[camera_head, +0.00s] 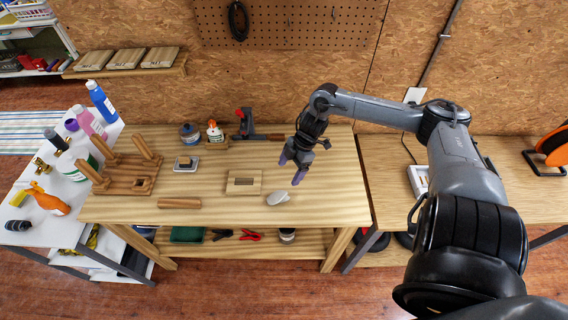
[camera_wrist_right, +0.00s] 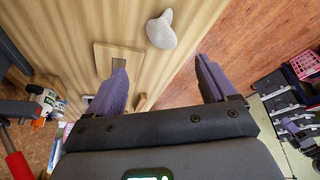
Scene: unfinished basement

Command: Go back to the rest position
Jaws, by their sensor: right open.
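My right gripper (camera_head: 291,169) hangs over the right part of the wooden workbench (camera_head: 330,204), its purple fingers pointing down. In the right wrist view the gripper (camera_wrist_right: 162,70) is open, with nothing between its fingers. A smooth pale grey object (camera_head: 277,198) lies on the bench just below and left of the gripper. It also shows in the right wrist view (camera_wrist_right: 160,30), beyond the fingertips and apart from them. My left arm and gripper are not in view.
On the bench are a wooden block with a dark slot (camera_head: 244,182), a wooden bar (camera_head: 179,203), a wooden rack (camera_head: 118,175), a glue bottle (camera_head: 214,131) and a red-handled tool (camera_head: 245,124). Bottles crowd the left white table (camera_head: 50,232). The bench's right front is clear.

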